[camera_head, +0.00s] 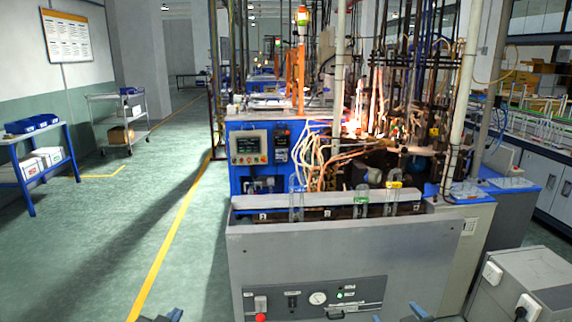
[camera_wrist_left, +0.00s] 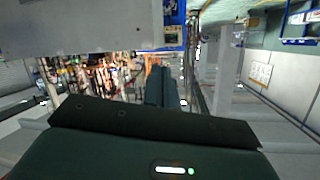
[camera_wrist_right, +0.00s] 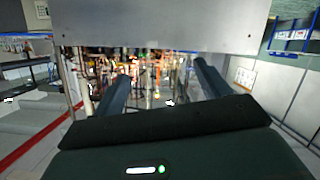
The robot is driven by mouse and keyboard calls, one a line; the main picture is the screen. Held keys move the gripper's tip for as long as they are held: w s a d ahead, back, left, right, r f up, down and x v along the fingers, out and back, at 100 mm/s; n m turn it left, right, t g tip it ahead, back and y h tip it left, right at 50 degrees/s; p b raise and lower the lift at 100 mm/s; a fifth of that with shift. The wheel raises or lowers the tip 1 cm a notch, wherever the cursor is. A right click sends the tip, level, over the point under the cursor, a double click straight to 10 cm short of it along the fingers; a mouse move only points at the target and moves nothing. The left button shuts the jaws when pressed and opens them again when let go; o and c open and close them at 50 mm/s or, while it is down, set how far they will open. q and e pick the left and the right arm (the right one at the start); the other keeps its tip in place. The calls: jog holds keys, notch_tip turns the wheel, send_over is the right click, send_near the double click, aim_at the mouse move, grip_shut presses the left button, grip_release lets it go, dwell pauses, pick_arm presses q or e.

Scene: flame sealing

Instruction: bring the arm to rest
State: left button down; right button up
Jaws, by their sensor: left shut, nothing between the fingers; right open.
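My left gripper (camera_head: 168,316) shows only as dark tips at the bottom edge of the head view, left of the grey machine cabinet (camera_head: 340,255). In the left wrist view its two fingers (camera_wrist_left: 161,84) are together with nothing between them. My right gripper (camera_head: 418,313) shows at the bottom edge of the head view, in front of the cabinet's lower right part. In the right wrist view its fingers (camera_wrist_right: 162,72) are wide apart and empty. Most of both arms is out of the head view.
Clear glass pieces (camera_head: 296,204) stand in a row along the cabinet top. A blue control unit (camera_head: 249,147) and a glowing flame area (camera_head: 435,132) lie behind. A grey box (camera_head: 530,280) stands at right.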

pick_arm(q)
jog(key=s+d+f+g+h, duration=0.1)
jog(key=s+d+f, duration=0.2)
jog(key=s, duration=0.6)
jog(key=s+d+f+g, duration=0.1)
jog(key=s+d+f, duration=0.2)
jog(key=s, duration=0.5)
jog(key=s+d+f+g+h, duration=0.1)
jog(key=s+d+f+g, duration=0.1)
jog(key=s+d, duration=0.3)
jog(key=s+f, duration=0.1)
jog(key=s, duration=0.3)
jog(key=shift+s+d+n+h, duration=0.15)
jog(key=shift+s+n+h, duration=0.15)
jog(key=shift+s+n, duration=0.1)
pick_arm(e)
jog(key=s+a+f+g+y, duration=0.1)
jog(key=s+a+f, duration=0.2)
jog(key=s, duration=0.6)
jog(key=s+a+f+g, duration=0.1)
jog(key=s+a+f, duration=0.2)
jog(key=s, duration=0.5)
jog(key=s+a+f+g+y, duration=0.1)
jog(key=s+a+f+g, duration=0.1)
jog(key=s+a, duration=0.3)
jog(key=s+f, duration=0.1)
jog(key=s, duration=0.3)
jog(key=shift+s+a+m+y, duration=0.15)
jog(key=shift+s+m+y, duration=0.15)
jog(key=shift+m, duration=0.1)
